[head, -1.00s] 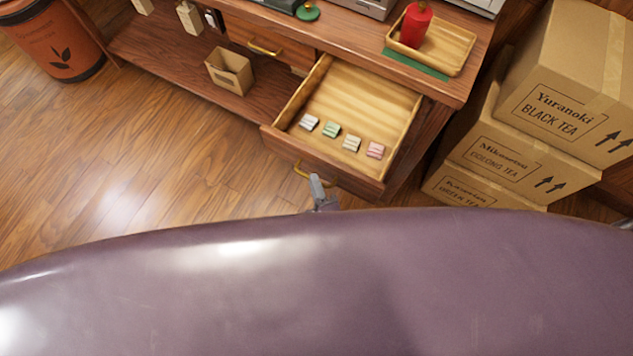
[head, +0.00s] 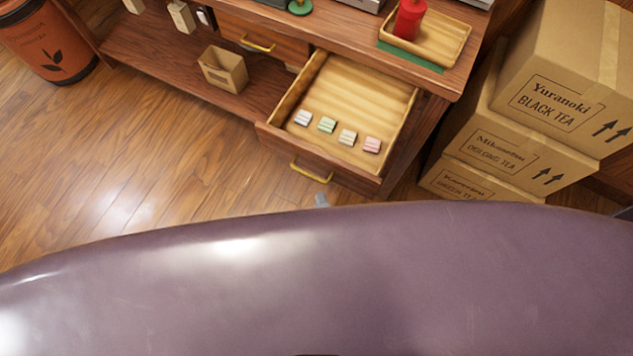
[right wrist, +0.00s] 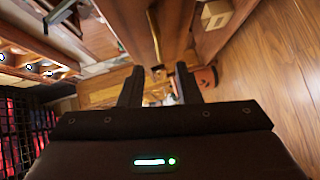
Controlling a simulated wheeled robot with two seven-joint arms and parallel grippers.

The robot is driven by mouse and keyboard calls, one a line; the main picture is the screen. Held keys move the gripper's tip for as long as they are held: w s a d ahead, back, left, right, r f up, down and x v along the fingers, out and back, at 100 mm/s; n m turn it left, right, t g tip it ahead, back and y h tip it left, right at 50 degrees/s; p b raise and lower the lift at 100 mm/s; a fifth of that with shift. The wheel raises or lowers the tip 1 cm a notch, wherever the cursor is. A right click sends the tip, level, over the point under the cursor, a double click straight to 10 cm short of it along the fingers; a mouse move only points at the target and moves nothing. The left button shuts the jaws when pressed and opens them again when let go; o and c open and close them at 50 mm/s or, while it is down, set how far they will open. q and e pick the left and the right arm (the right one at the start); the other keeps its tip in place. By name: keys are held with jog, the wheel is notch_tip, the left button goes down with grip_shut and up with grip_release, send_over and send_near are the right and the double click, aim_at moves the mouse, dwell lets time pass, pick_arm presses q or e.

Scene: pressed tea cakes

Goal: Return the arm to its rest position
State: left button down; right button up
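The drawer's brass handle (head: 310,171) is clear of the gripper. Several small wrapped tea cakes, white, green, cream and pink (head: 372,145), lie in a row at the drawer's front. My left gripper is not in view.
Stacked cardboard boxes (head: 545,105) stand right of the wooden cabinet. A wooden tray (head: 455,45) with a red canister (head: 410,19) is on top. A small open box (head: 223,70) sits on the low shelf, and an orange bin (head: 45,40) stands far left. The floor at left is clear.

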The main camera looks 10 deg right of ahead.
jog(key=shift+s+d+r, duration=0.1)
jog(key=shift+s, duration=0.4)
jog(key=s+d+f+m+g+h, duration=0.1)
jog(key=d+f+m+g, duration=0.3)
jog(key=f, duration=0.7)
jog(key=s+d+f+m+g+h, duration=0.1)
jog(key=d+f+m+g, duration=0.15)
jog(key=d+f, duration=0.65)
jog(key=s+d+f+m+g, duration=0.3)
jog(key=s+f+m+g, duration=0.1)
jog(key=s+f, duration=0.3)
jog(key=s+d+f+m+g+h, duration=0.1)
jog(key=s+d+f+m+g, duration=0.1)
jog(key=s+f+m+g, duration=0.2)
jog(key=s+f+m, duration=0.1)
jog(key=s+f, duration=0.2)
jog(key=s, duration=0.1)
jog(key=shift+s+d+f+m, duration=0.15)
jog(key=shift+s+d+m, duration=0.05)
jog(key=shift+d+m, duration=0.2)
